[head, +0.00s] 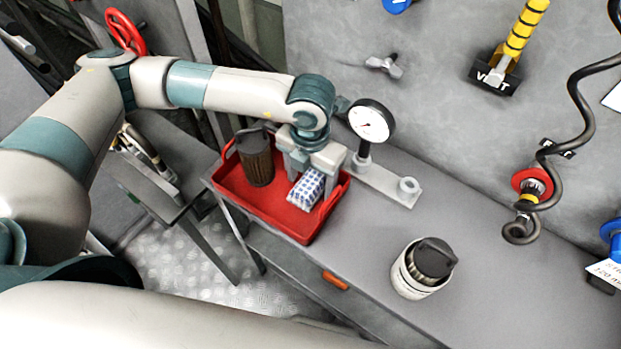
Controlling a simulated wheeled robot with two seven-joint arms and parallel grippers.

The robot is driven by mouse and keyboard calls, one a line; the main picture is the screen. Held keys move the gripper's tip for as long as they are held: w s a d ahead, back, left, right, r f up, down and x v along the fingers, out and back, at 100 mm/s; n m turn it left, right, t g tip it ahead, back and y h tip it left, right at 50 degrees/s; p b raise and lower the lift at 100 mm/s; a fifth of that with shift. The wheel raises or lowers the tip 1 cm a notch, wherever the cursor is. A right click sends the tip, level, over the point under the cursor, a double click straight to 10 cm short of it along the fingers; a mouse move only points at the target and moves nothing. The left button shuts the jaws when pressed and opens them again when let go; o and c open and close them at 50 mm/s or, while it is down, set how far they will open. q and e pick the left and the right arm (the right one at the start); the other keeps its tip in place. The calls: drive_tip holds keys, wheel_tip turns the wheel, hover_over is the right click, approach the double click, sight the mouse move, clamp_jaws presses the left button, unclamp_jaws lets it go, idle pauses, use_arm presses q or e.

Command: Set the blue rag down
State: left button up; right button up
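The blue rag (306,189) is a folded blue-and-white checked bundle. It is at the right end of the red tray (228,185), low inside its walls; I cannot tell whether it touches the tray floor. My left gripper (312,176) points down over the tray with its fingers on either side of the rag, and it looks shut on it. The fingers hide the rag's upper end. My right gripper is not in view.
A dark brown cylindrical filter (257,163) stands in the tray's left part. A dial gauge (369,121) stands behind the tray. A white canister with a black top (422,268) stands on the grey bench (358,240). The bench between tray and canister is clear.

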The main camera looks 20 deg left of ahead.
sight(311, 180)
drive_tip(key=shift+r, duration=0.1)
use_arm(q)
drive_tip(key=shift+r, duration=0.35)
wheel_tip(311, 180, up, 9)
drive_tip(key=b, duration=0.3)
drive_tip(key=shift+r+b, duration=0.15)
drive_tip(key=shift+b, duration=0.2)
wheel_tip(311, 180, up, 2)
drive_tip(key=shift+r, duration=0.1)
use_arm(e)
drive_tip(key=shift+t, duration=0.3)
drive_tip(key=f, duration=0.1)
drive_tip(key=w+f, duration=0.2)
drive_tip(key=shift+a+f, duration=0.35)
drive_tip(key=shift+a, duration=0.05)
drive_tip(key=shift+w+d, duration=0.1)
